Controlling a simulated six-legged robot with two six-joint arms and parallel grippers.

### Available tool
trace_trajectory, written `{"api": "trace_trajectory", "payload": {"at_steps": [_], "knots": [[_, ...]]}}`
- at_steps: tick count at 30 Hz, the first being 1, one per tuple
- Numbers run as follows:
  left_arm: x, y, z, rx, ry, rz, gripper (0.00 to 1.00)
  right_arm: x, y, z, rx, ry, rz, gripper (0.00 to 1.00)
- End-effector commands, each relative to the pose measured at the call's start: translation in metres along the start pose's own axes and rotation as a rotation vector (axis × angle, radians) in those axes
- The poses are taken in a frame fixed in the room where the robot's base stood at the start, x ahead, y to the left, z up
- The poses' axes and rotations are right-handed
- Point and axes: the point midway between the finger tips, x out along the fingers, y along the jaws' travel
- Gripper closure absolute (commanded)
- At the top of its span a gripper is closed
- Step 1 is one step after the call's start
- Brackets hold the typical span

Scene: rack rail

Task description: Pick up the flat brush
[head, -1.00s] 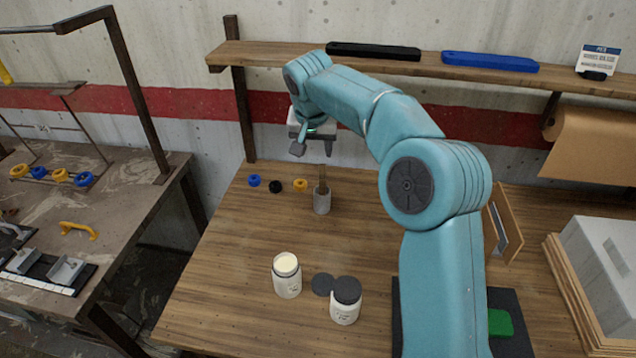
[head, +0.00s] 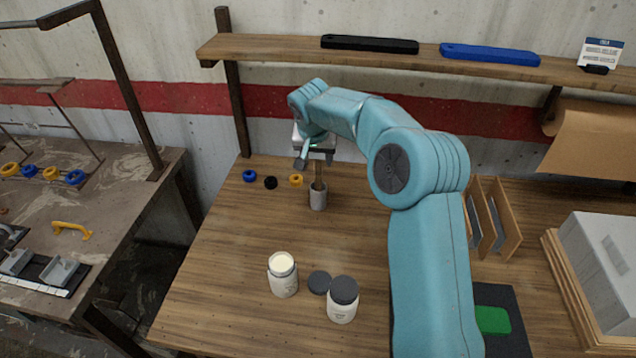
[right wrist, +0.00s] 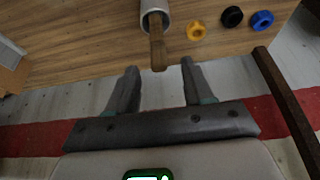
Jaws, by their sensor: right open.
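The flat brush (head: 318,174) stands in a grey cylindrical holder (head: 318,198) near the back of the wooden table, with its brown wooden handle sticking up. In the right wrist view the handle (right wrist: 157,52) points out of the holder (right wrist: 155,12) toward the gap between my fingers. My right gripper (head: 316,162) is just above the handle in the head view. In the right wrist view my right gripper (right wrist: 158,75) is open, with the handle's end close to the fingertip gap and nothing gripped. The brush's bristles are hidden in the holder. My left gripper is not in view.
Blue, black and yellow rings (head: 270,183) lie left of the holder. An open white jar (head: 283,276), a dark lid (head: 319,282) and a closed jar (head: 343,301) stand at the front. A shelf (head: 290,48) runs along the wall. The table between holder and jars is clear.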

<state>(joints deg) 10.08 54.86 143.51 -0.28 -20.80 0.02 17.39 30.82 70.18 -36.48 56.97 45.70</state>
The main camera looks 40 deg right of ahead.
Motion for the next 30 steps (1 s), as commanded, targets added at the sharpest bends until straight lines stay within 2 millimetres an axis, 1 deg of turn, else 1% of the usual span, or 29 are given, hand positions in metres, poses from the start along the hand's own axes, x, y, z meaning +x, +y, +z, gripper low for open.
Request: {"api": "trace_trajectory", "payload": {"at_steps": [5,8,10,12,15,20,21,23,24,25,26,30], "knots": [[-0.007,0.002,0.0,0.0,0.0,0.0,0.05,0.015,0.001,-0.001,0.0,-0.003,0.002,0.49],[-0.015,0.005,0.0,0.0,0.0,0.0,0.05,0.031,0.001,-0.001,-0.001,-0.004,0.003,0.49],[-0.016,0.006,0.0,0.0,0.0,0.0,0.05,0.044,0.001,-0.001,0.0,-0.003,0.003,0.49],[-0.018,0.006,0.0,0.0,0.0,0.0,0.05,0.051,0.0,-0.001,0.0,-0.001,0.001,0.49],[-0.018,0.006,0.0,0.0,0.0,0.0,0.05,0.057,0.0,-0.001,0.001,0.0,0.001,0.49],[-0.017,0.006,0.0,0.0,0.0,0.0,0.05,0.057,0.0,-0.001,0.001,0.001,0.0,0.49],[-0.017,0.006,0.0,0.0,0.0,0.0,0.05,0.057,0.0,-0.001,0.001,0.001,0.0,0.52],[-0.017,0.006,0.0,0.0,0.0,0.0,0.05,0.057,0.0,-0.001,0.001,0.0,0.0,0.72],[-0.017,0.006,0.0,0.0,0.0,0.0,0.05,0.057,0.0,-0.001,0.001,0.0,0.0,0.85],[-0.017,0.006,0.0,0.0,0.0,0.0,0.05,0.057,0.0,-0.001,0.0,0.0,0.0,0.94],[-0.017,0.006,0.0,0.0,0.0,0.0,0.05,0.057,0.0,-0.001,0.0,0.0,0.0,1.0],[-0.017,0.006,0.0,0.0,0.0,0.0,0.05,0.057,0.0,-0.001,0.0,0.0,0.0,1.0]]}}
